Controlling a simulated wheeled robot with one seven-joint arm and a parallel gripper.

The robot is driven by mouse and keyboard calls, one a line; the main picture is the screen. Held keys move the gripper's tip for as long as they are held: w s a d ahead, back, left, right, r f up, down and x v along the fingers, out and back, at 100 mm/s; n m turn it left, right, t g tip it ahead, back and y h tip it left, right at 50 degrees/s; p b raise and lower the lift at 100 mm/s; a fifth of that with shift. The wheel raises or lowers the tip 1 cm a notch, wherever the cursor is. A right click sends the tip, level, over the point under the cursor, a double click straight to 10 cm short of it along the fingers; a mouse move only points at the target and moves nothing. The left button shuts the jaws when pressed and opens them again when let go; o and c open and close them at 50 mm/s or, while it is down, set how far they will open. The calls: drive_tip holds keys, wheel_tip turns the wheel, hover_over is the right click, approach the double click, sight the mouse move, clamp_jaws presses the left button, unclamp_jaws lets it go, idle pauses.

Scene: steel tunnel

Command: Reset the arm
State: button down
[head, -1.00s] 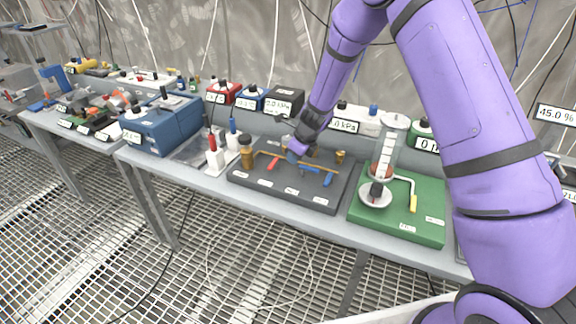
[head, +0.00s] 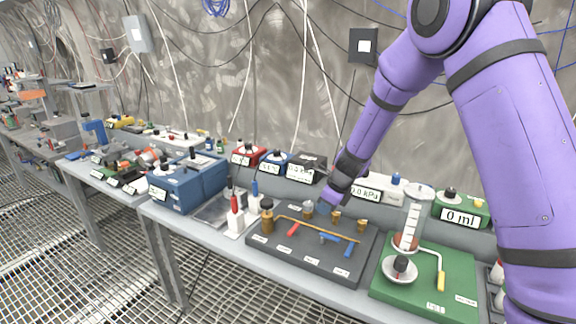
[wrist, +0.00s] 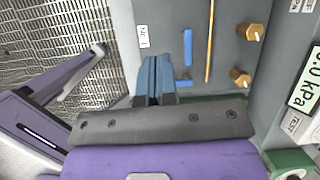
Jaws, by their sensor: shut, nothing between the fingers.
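My purple arm comes down from the top right of the head view. My gripper (head: 328,204) is above the back part of the dark grey valve board (head: 290,258), partly hidden by the wrist. In the wrist view my gripper's blue fingers (wrist: 154,78) are together with nothing between them, over the board's edge. The board carries a brass pipe, a red handle (head: 293,230), blue handles (head: 348,249) and brass knobs (wrist: 249,32).
A green board (head: 425,290) with a clear cylinder (head: 411,222) stands to the right. Small gauge boxes line the back near the wall. Grated floor lies in front.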

drive_tip(key=s+d+r+n+t, duration=0.1)
drive_tip(key=s+d+r+n, duration=0.2)
drive_tip(key=s+r+n, duration=0.6)
drive_tip(key=s+d+r+n, duration=0.35)
drive_tip(key=s+r, duration=0.35)
drive_tip(key=r, duration=0.7)
drive_tip(key=s+d+r+n+h, duration=0.1)
drive_tip(key=s+d+n, duration=0.1)
drive_tip(key=s, duration=0.5)
drive_tip(key=s+d+r+n+t+h, duration=0.1)
drive_tip(key=s+d+r+n, duration=0.1)
drive_tip(key=s+n, duration=0.3)
drive_tip(key=s+d+r+n+h, duration=0.1)
drive_tip(key=s+d+r+n, duration=0.1)
drive_tip(key=s, duration=0.8)
drive_tip(key=shift+s+d+r+n+h, duration=0.25)
drive_tip(key=shift+d+n, duration=0.5)
drive_tip(key=shift+n, duration=0.4)
